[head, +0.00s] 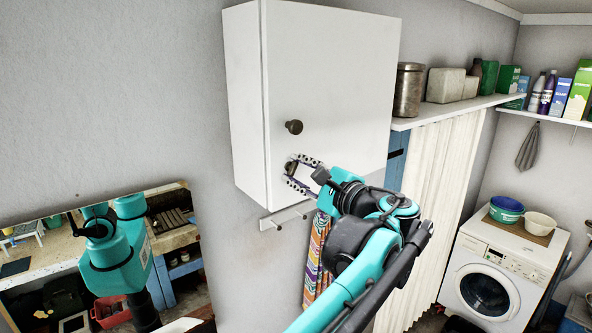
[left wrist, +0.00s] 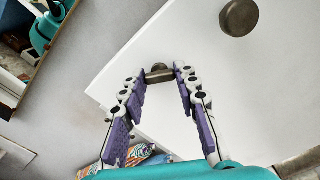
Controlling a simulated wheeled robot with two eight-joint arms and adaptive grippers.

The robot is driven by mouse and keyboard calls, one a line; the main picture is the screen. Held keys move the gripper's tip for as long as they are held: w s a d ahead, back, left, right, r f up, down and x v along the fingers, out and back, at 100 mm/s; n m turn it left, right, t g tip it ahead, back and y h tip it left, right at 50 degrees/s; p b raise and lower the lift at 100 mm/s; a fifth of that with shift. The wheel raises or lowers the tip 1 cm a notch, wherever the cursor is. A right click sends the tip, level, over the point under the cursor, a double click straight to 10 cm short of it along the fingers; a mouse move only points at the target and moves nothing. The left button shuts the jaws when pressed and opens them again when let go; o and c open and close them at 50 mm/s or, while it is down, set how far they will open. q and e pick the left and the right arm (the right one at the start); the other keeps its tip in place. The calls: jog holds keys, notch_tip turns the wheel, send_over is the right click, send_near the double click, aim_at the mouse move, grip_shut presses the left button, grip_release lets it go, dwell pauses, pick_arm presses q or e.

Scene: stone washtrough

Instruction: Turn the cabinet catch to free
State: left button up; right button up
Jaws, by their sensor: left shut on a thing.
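The white wall cabinet (head: 330,75) hangs on the grey wall, its door shut. The small dark metal catch (head: 290,167) is low on the door near its left edge, below the round knob (head: 294,127). My left gripper (head: 302,175) reaches in from the lower right and is shut on the catch. In the left wrist view, the catch (left wrist: 159,73) sits between the two fingertips, and the knob (left wrist: 239,17) is at the upper right. The fingers partly cover the catch in the head view, so I cannot tell how far it is turned. My right gripper is not in view.
A hook rail (head: 288,216) with a patterned cloth (head: 317,255) is below the cabinet. A shelf (head: 450,112) with a metal canister (head: 408,90) is at the right. A mirror (head: 175,235) at lower left reflects my body. A washing machine (head: 500,265) stands far right.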

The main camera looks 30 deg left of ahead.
pick_arm(q)
jog(key=n, duration=0.5)
jog(key=shift+n, duration=0.4)
dwell(0.4)
jog(key=o, duration=1.2)
jog(key=shift+c, duration=0.2)
